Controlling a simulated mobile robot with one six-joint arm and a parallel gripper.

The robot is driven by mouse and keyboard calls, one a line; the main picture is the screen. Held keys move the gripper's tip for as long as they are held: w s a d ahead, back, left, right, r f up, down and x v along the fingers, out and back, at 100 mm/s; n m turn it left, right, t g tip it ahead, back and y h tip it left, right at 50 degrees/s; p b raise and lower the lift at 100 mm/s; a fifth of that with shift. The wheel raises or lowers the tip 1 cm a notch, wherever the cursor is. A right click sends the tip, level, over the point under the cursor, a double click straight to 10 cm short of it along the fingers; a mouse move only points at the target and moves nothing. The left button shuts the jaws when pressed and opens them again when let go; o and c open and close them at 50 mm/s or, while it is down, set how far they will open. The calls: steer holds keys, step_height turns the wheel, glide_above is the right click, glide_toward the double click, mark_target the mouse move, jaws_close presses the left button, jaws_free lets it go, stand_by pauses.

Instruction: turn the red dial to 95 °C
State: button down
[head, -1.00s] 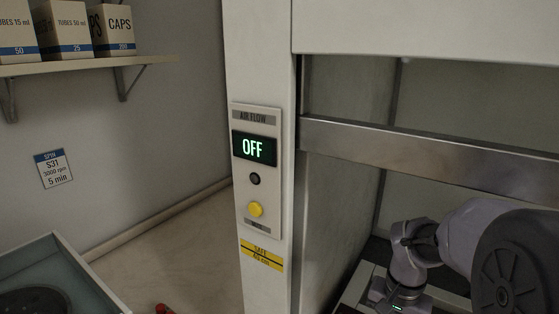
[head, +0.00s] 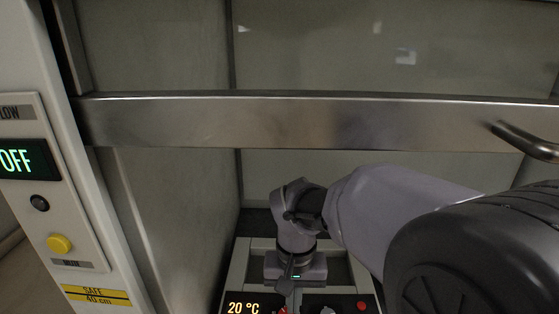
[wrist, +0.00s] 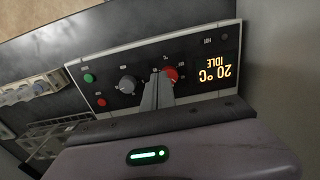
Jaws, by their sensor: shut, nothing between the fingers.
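The red dial (wrist: 170,74) is on a dark control panel and partly hidden by my fingers in the wrist view. A bit of the dial (head: 282,310) shows at the bottom edge of the head view. The display (wrist: 214,74) beside it reads 20 °C and IDLE, upside down in the wrist view. In the head view the display (head: 243,308) reads 20 °C. My gripper (wrist: 160,82) is shut and empty, its fingertips right at the dial's edge. Whether they touch it I cannot tell. In the head view my gripper (head: 287,287) is above the dial.
A grey knob (wrist: 127,84), a green button (wrist: 88,78) and a red button (wrist: 101,102) share the panel. A metal sash bar (head: 300,122) with a handle crosses above my arm. The air flow panel (head: 38,205), reading OFF, is at the left.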

step_height(320, 180, down, 7)
steer(key=b, duration=0.6)
steer(key=shift+a+f, duration=0.1)
stand_by(0.3)
steer(key=shift+a+r+p, duration=0.2)
steer(key=shift+a+p, duration=0.2)
steer(key=shift+a, duration=0.3)
steer(key=shift+a+p, duration=0.5)
steer(key=shift+a, duration=0.1)
steer(key=shift+w, duration=0.1)
steer(key=shift+a+f, duration=0.1)
